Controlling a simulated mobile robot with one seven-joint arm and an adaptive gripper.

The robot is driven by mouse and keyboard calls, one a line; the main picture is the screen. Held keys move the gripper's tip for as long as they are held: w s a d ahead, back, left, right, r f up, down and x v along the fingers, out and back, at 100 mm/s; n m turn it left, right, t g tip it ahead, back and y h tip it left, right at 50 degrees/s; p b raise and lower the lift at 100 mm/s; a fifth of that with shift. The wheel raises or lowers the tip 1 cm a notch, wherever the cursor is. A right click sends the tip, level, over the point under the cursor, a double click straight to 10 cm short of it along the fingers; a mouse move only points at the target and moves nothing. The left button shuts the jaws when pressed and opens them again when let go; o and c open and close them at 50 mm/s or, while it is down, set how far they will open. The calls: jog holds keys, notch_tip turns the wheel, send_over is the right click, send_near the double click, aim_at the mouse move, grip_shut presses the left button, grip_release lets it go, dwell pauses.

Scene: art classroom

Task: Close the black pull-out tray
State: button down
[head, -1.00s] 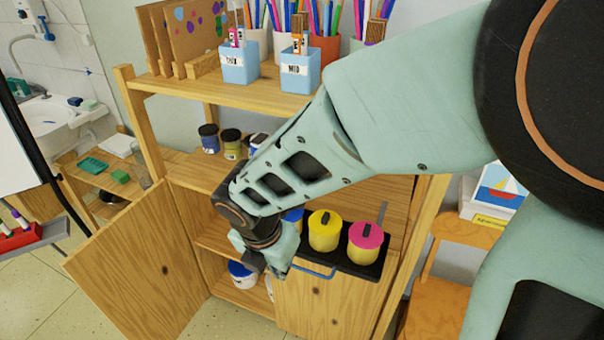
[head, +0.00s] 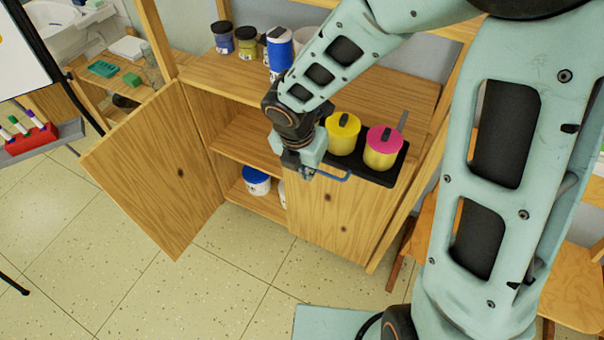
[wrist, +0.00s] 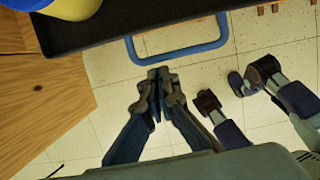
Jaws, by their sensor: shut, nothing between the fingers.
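The black pull-out tray (head: 381,176) sticks out from the front of the wooden cabinet, above its right door. A yellow-lidded pot (head: 343,134) and a pink-lidded pot (head: 383,148) stand on it. A blue bar handle (head: 333,178) is on the tray's front edge; in the wrist view the handle (wrist: 180,53) forms a loop off the tray's edge (wrist: 130,31). My gripper (head: 303,172) is in front of the tray, near the handle's left end. In the wrist view my gripper (wrist: 157,82) has its fingertips together, empty, just outside the handle, with a small gap showing.
The left cabinet door (head: 160,172) stands wide open; the right door (head: 340,215) is shut. A blue-lidded jar (head: 256,181) stands inside. Jars (head: 246,42) line the shelf above. The floor (head: 235,250) before the cabinet is clear.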

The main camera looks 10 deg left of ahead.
jog(key=shift+w, duration=0.2)
jog(key=w+d+p, duration=0.1)
jog(key=w+p, duration=0.1)
jog(key=w, duration=0.2)
jog(key=w+d+p, duration=0.2)
jog(key=w, duration=0.3)
jog(key=w+d+p, duration=0.2)
jog(key=w, duration=0.2)
jog(key=shift+w+r, duration=0.15)
jog(key=shift+w, duration=0.15)
